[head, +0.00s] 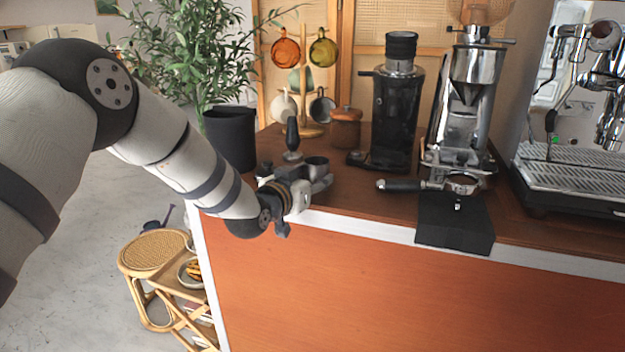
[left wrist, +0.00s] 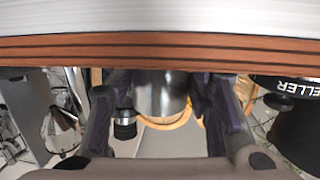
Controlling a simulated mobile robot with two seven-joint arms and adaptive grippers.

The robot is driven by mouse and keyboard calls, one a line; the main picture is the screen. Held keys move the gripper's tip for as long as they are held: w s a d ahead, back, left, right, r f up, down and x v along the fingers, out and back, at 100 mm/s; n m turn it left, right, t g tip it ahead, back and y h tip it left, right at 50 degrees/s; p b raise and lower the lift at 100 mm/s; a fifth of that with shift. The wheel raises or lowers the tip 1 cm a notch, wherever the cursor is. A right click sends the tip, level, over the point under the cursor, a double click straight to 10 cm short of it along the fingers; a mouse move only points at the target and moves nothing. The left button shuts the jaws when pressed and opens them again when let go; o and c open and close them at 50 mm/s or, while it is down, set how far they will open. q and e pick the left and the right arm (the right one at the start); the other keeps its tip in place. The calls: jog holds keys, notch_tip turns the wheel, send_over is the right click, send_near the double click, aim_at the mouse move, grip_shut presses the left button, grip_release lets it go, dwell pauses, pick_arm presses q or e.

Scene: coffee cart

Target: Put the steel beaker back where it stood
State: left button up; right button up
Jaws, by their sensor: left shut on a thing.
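The steel beaker (head: 317,165) is a small grey metal cup at the left front of the wooden counter (head: 350,200). My left gripper (head: 314,184) is shut around it, near the counter's front edge. In the left wrist view the shiny beaker (left wrist: 160,90) sits between the two dark fingers. The beaker looks upright in the head view. Its base is hidden, so I cannot tell whether it touches the counter. My right gripper is out of view.
A tamper (head: 292,142) stands just behind my left gripper. A wooden-lidded jar (head: 345,130), a black grinder (head: 398,110) and a portafilter (head: 462,184) over a black box (head: 455,222) are to the right. A black bin (head: 231,138) stands left of the counter.

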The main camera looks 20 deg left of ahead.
pick_arm(q)
jog(key=shift+r, duration=0.15)
jog(key=shift+f, duration=0.2)
jog(key=o, duration=1.2)
